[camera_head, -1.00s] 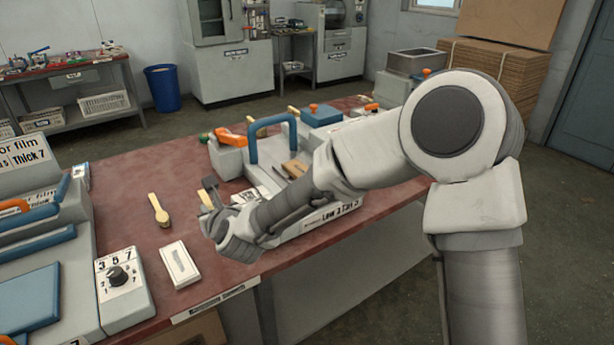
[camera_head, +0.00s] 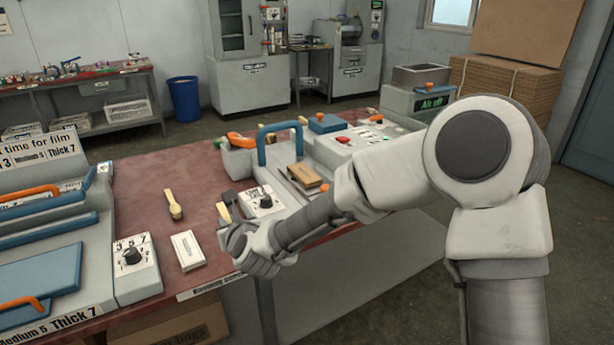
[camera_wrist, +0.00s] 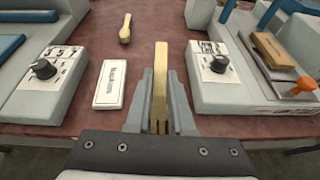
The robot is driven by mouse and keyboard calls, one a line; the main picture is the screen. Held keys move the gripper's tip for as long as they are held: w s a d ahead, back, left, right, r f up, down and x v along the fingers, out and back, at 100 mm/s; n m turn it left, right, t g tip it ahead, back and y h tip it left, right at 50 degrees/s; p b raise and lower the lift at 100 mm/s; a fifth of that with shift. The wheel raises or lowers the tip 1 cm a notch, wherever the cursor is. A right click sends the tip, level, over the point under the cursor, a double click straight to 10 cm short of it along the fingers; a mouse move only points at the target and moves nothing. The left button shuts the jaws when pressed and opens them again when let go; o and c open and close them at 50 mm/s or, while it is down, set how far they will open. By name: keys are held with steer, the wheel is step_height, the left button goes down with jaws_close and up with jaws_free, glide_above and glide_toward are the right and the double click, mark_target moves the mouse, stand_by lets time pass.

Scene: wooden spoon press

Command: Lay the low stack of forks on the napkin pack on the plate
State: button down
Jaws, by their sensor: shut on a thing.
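My gripper (camera_wrist: 160,100) is shut on a stack of light wooden forks (camera_wrist: 163,72). The tines lie between the fingers and the handle end points away from my wrist. In the head view the forks (camera_head: 224,212) show just beyond my gripper, near the table's front edge. A white printed packet (camera_wrist: 110,84) lies on the table left of my gripper. A tan flat pack (camera_wrist: 272,50) lies on the right press's bed, right of my gripper; it also shows in the head view (camera_head: 306,174). The print is too small to tell which is the napkin pack.
A wooden spoon (camera_head: 174,205) lies on the red table (camera_head: 143,175). The right press has a dial (camera_head: 265,200) and blue handle (camera_head: 279,128) close to my arm. Another press with a dial (camera_head: 131,254) stands left. Table between presses is mostly clear.

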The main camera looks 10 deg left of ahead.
steer(key=w+d+f+m+t+h, duration=0.1)
steer(key=d+f+m+h, duration=0.1)
steer(key=d, duration=1.1)
steer(key=w+d+f+m+t+h, duration=0.1)
steer(key=d+f+m+h, duration=0.2)
steer(key=d, duration=1.1)
steer(key=w+d+f+m+h, duration=0.1)
steer(key=d+f, duration=0.5)
steer(key=d, duration=0.8)
steer(key=shift+w+d+f+m+t+h, duration=0.15)
steer(key=shift+d+m+t+h, duration=0.2)
steer(key=shift+m+h, duration=0.6)
steer(key=shift+a, duration=0.1)
